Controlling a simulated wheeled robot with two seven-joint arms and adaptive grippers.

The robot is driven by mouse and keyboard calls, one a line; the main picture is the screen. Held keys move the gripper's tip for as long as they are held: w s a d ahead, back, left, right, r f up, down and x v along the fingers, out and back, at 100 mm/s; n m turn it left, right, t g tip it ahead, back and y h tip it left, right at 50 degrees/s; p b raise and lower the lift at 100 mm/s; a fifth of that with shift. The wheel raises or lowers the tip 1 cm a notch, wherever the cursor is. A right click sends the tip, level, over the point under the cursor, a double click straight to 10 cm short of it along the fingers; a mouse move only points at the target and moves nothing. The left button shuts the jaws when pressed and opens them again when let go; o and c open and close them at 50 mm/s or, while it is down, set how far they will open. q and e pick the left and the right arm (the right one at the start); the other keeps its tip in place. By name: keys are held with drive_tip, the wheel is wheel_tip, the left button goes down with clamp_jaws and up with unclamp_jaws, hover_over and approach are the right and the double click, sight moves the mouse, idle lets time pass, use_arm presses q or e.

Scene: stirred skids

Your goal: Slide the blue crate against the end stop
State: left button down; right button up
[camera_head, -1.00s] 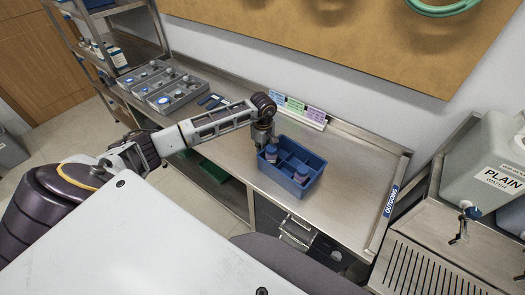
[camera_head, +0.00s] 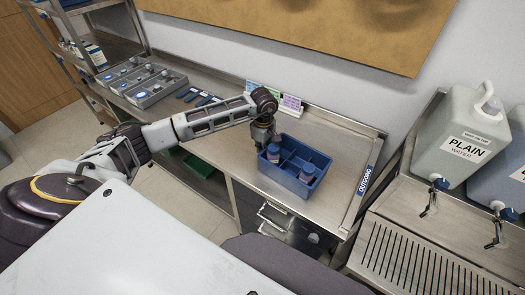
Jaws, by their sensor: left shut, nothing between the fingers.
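The blue crate (camera_head: 290,180) stands upright on the steel bench (camera_head: 220,145), with compartments inside. One bottle (camera_head: 273,152) is in its left part and another bottle (camera_head: 307,172) is toward its right front. My left gripper (camera_head: 263,145) is shut and empty, pointing down at the crate's left end; whether it touches the wall I cannot tell. The end stop appears to be the raised right edge of the bench, bearing a blue OUTGOING label (camera_head: 366,181). Bare bench shows between crate and edge. My right gripper is not in view.
Grey trays with round items (camera_head: 143,82) and dark blue pieces (camera_head: 198,96) lie on the bench at left. Coloured cards (camera_head: 290,103) stand at the back wall. Water containers (camera_head: 460,135) stand above a slatted drain (camera_head: 420,255) at right.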

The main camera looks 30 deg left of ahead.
sight(287, 168)
use_arm(q)
drive_tip(key=d+b, duration=0.1)
drive_tip(key=d, duration=0.3)
drive_tip(key=shift+s, duration=0.15)
drive_tip(key=d, duration=0.2)
drive_tip(key=d+b, duration=0.1)
drive_tip(key=d, duration=0.1)
drive_tip(key=d+b, duration=0.1)
drive_tip(key=d, duration=0.1)
drive_tip(key=shift+s+d, duration=0.1)
drive_tip(key=shift+s, duration=0.2)
drive_tip(key=shift+d, duration=0.45)
drive_tip(key=shift+s, duration=0.1)
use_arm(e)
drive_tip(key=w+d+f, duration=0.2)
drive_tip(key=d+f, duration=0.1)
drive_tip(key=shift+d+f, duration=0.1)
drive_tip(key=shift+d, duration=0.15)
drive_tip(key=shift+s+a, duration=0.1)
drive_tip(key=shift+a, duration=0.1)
